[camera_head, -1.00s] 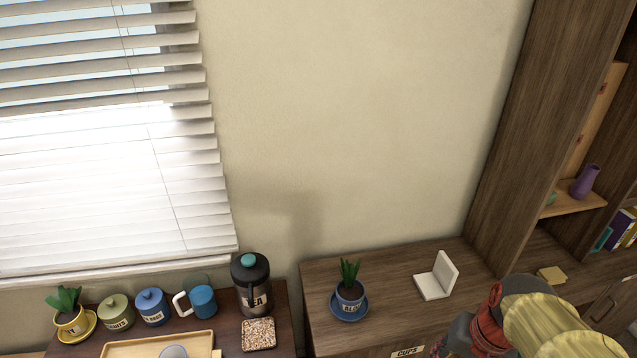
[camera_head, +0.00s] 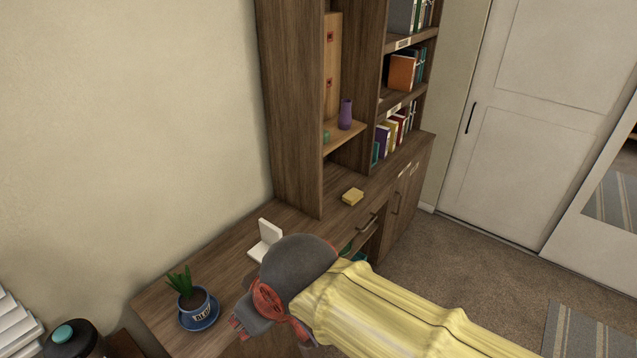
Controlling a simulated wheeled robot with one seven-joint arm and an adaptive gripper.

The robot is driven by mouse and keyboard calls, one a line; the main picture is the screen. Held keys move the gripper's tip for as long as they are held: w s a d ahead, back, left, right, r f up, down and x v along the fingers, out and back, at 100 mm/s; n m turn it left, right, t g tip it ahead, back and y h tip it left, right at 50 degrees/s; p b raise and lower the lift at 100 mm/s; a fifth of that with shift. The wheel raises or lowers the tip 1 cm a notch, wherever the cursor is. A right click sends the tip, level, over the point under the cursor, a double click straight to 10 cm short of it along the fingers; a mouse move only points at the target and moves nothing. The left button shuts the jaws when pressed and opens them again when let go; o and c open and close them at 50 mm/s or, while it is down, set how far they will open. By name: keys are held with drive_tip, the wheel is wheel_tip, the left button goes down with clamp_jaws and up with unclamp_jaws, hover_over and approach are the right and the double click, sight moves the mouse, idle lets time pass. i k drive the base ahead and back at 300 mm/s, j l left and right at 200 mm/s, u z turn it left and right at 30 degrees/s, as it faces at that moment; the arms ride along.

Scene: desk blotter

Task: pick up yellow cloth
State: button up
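A small folded yellow cloth (camera_head: 352,196) lies on the brown desk top (camera_head: 232,240), in front of the tall shelf unit. My arm, with a yellow sleeve and grey and red joints, crosses the lower middle of the view. It covers part of the desk's front. I cannot make out my gripper's fingers in this view. The cloth lies beyond my arm, apart from it.
A white bookend (camera_head: 266,242) and a potted aloe (camera_head: 193,298) on a blue saucer (camera_head: 200,321) stand left of the cloth. A purple vase (camera_head: 345,114) stands on a shelf above it. Carpet lies open at the right.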

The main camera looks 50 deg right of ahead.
sight(352, 198)
drive_tip(key=z, duration=1.65)
